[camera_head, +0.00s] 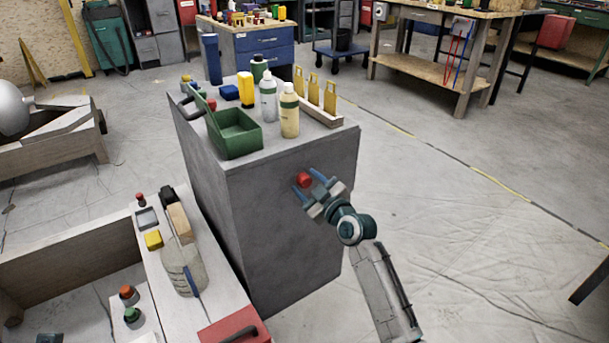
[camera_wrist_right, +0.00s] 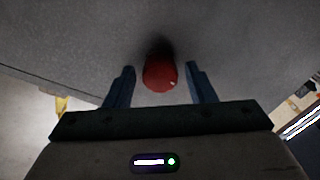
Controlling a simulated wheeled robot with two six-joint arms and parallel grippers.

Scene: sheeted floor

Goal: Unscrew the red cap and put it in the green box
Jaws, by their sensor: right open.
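The red cap (camera_head: 304,180) sticks out from the side face of the grey cabinet (camera_head: 290,215). My right gripper (camera_head: 309,184) is open at that face, its blue fingers on either side of the cap. In the right wrist view the red cap (camera_wrist_right: 160,73) sits between the two fingertips (camera_wrist_right: 160,69), with a gap visible on each side. The green box (camera_head: 236,135) is an open bin on the cabinet's top, near its left front edge; its visible inside looks empty. My left gripper is not in view.
A bench (camera_head: 200,280) with a jug (camera_head: 184,267) and red toolbox (camera_head: 234,328) is at lower left.

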